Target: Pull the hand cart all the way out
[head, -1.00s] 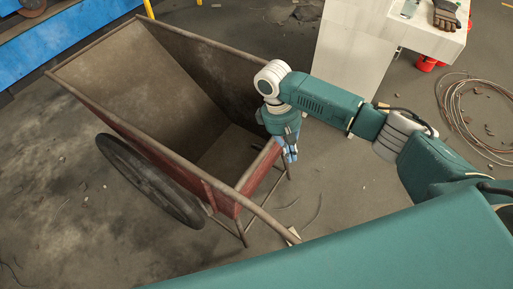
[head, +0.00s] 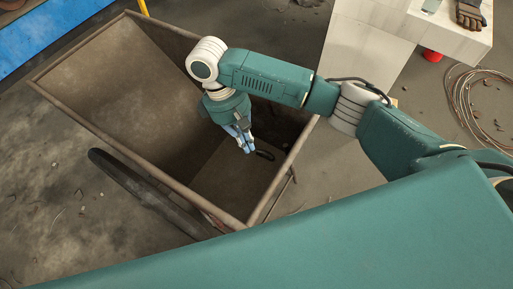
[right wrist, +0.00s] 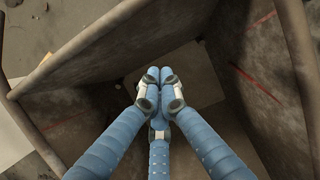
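The hand cart (head: 110,75) is a brown, rusty open box on a dark wheel (head: 140,185), filling the left and middle of the head view. Its near end and handles are hidden behind my teal body part. My right gripper (head: 247,146) points down inside the cart's open box, near its right end. In the right wrist view the blue fingers (right wrist: 158,82) are drawn together at the tips with nothing seen between them. The cart's rim (right wrist: 80,48) and inner walls surround them in that view. My left gripper is not in view.
A white block-like table (head: 370,45) with a dark glove (head: 470,14) stands at the upper right, with a red object (head: 432,56) beside it. A coil of cable (head: 480,100) lies on the floor at right. A blue structure (head: 40,45) is at upper left.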

